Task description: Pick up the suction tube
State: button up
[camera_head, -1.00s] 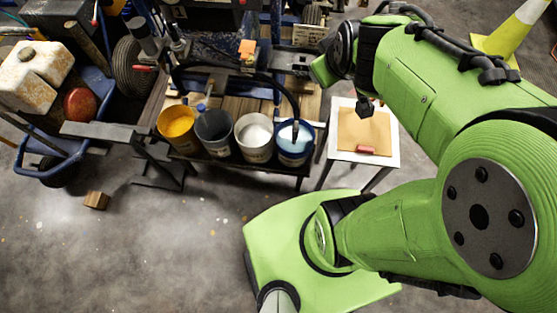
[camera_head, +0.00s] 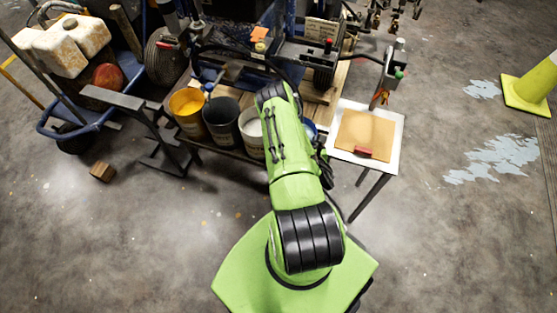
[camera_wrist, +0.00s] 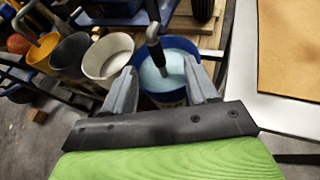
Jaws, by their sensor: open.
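My gripper (camera_wrist: 160,68) is open, with one grey finger on each side of the tube's lower end in the picture. I see no contact, and cannot tell whether the fingers are level with the tube or short of it. In the head view my arm hides the tube and most of the blue bucket (camera_head: 310,130).
A white bucket (camera_wrist: 107,60), a dark grey bucket (camera_wrist: 70,52) and a yellow one (camera_head: 187,108) stand left of the blue one. A white-topped table (camera_head: 392,152) with a brown sheet stands close on the right. Open floor lies in front.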

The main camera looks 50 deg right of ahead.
jog(key=w+d+f+b, duration=0.2)
jog(key=w+d+f, duration=0.1)
jog(key=w+d, duration=0.1)
jog(key=w+d+f+n+b, duration=0.1)
jog(key=w+d+f, duration=0.2)
jog(key=w, duration=0.4)
jog(key=shift+d+f+b, duration=0.35)
jog(key=shift+f+b, duration=0.05)
jog(key=shift+f, duration=0.2)
grip_shut()
jog(key=shift+r, duration=0.1)
dwell(0.7)
